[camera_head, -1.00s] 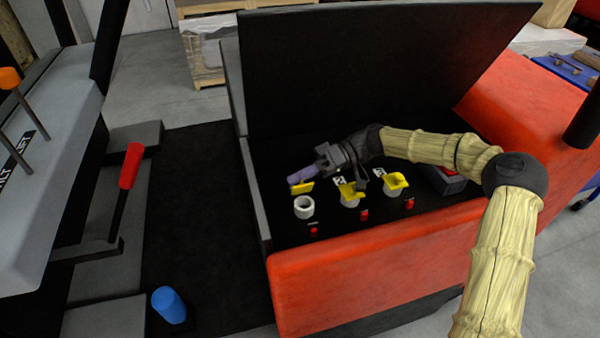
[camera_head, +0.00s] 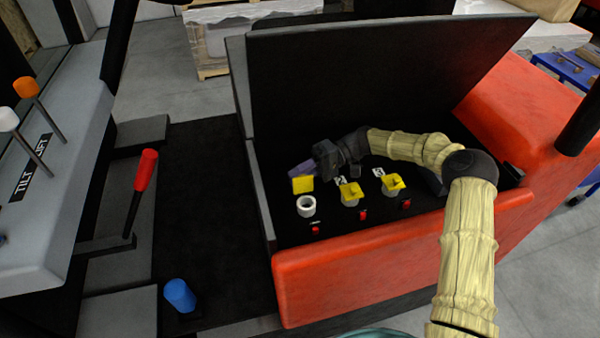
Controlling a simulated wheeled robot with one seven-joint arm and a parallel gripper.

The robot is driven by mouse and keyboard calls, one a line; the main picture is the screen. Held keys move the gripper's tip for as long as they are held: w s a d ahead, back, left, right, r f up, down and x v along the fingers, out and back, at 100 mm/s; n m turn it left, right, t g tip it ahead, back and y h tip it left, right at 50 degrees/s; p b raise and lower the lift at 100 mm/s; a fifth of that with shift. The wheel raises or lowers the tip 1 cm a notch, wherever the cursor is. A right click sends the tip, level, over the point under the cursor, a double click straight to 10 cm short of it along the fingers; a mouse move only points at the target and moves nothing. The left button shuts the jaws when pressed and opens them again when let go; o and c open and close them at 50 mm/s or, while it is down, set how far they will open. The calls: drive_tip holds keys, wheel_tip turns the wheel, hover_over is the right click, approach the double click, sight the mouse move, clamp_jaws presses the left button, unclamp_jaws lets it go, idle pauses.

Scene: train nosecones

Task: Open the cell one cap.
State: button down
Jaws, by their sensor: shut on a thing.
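Three white cell necks stand in a row in the black compartment. The left neck (camera_head: 306,206) is uncovered, and its yellow cap (camera_head: 302,185) stands raised behind it. The middle yellow cap (camera_head: 350,193) and the right yellow cap (camera_head: 392,185) sit on their necks. My gripper (camera_head: 301,169) reaches in from the right, behind the row. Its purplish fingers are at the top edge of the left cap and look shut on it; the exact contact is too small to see.
A black lid (camera_head: 370,85) stands open behind the compartment. The red front wall (camera_head: 390,250) borders it. Small red parts (camera_head: 363,215) lie before the necks. A red-handled lever (camera_head: 146,170), a blue knob (camera_head: 179,295) and a tilt/lift panel (camera_head: 50,190) are at left.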

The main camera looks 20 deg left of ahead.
drive_tip(key=shift+f, duration=0.1)
drive_tip(key=c, duration=1.3)
unclamp_jaws()
